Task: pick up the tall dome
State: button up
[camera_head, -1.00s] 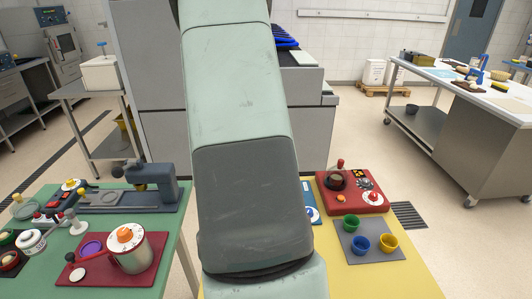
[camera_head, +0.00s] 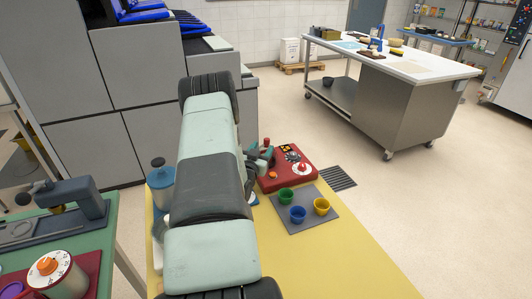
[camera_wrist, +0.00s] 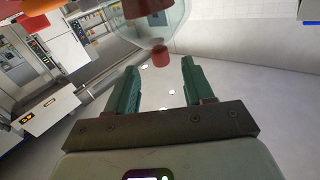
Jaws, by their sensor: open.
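A clear dome (camera_wrist: 174,28) with a red knob (camera_wrist: 160,57) shows at the top of the wrist view, with something dark red inside it. My gripper (camera_wrist: 160,72) is open, with its green fingers spread. The knob appears in line with the gap between the fingertips; whether it is between them I cannot tell. In the head view the red knob (camera_head: 267,142) shows beside my gripper at the red unit (camera_head: 296,173), and my gripper hides most of the dome. A jar-like blue thing with a dark knob (camera_head: 160,177) stands left of my arm; I cannot tell which is taller.
Green, blue and yellow cups (camera_head: 298,214) stand on a grey mat (camera_head: 290,228) in front of the red unit. The yellow table (camera_head: 350,260) is bare at the front right. A green table (camera_head: 110,235) with a dark press-like device (camera_head: 75,200) is at left.

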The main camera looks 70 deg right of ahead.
aim_at(266, 143)
jog(key=d, duration=0.5)
jog(key=shift+w+d, duration=0.2)
jog(key=shift+d, duration=0.15)
jog(key=shift+c, duration=0.4)
grip_shut()
